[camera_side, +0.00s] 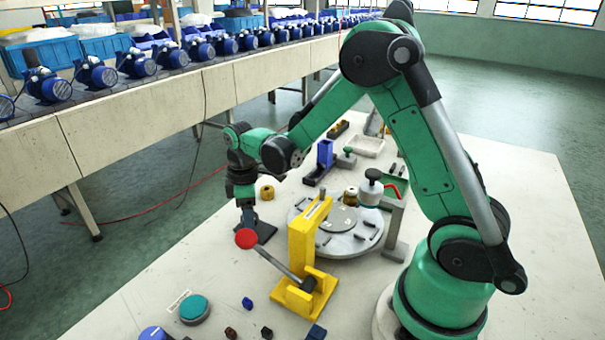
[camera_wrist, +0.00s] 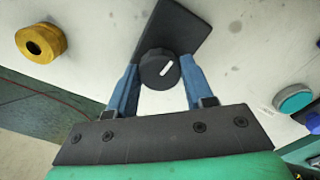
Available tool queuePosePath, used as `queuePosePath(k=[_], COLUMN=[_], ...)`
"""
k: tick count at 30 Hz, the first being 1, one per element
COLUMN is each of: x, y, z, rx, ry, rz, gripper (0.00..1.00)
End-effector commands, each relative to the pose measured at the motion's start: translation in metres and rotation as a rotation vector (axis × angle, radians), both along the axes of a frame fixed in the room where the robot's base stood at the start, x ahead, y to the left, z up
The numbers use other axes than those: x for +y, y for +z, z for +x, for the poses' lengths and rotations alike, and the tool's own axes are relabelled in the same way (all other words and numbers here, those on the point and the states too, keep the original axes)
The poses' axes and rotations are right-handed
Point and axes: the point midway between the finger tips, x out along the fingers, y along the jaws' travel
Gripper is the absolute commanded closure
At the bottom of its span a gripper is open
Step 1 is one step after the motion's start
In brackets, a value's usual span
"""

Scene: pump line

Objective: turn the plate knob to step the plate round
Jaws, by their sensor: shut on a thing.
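The plate knob (camera_wrist: 159,70) is a round black knob with a white pointer mark, on a dark base plate (camera_wrist: 180,32). In the wrist view my gripper (camera_wrist: 159,82) has its two blue fingers on either side of the knob, shut on it. In the side view my gripper (camera_side: 245,205) points down at the dark base plate (camera_side: 262,230), and the knob is hidden there. The round grey plate (camera_side: 345,245) stands to the right of the gripper, behind the yellow lever stand, with several small dark pins on it.
A yellow stand (camera_side: 303,250) with a red-ball lever (camera_side: 246,239) is close in front of my gripper. A brass ring (camera_wrist: 40,42) lies left of the knob in the wrist view. A teal button (camera_side: 194,309) sits at the front. A conveyor with blue pumps (camera_side: 136,62) runs behind.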

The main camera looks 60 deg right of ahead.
Motion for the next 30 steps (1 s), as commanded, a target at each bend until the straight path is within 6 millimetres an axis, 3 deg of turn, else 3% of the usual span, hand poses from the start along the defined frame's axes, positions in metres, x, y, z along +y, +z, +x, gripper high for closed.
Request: queuePosePath(k=[9, 23, 24, 27, 30], x=[0.0004, 0.0005, 0.0005, 0.0005, 0.0004], y=[0.0003, 0.0002, 0.0001, 0.0001, 0.0001], z=[0.0000, 0.0000, 0.0000, 0.0000, 0.0000], rx=[0.000, 0.000, 0.000, 0.001, 0.001], ry=[0.095, 0.108, 0.108, 0.108, 0.107], rz=[0.001, 0.001, 0.001, 0.001, 0.001], gripper=[1.00, 1.00, 0.48, 0.23, 0.23])
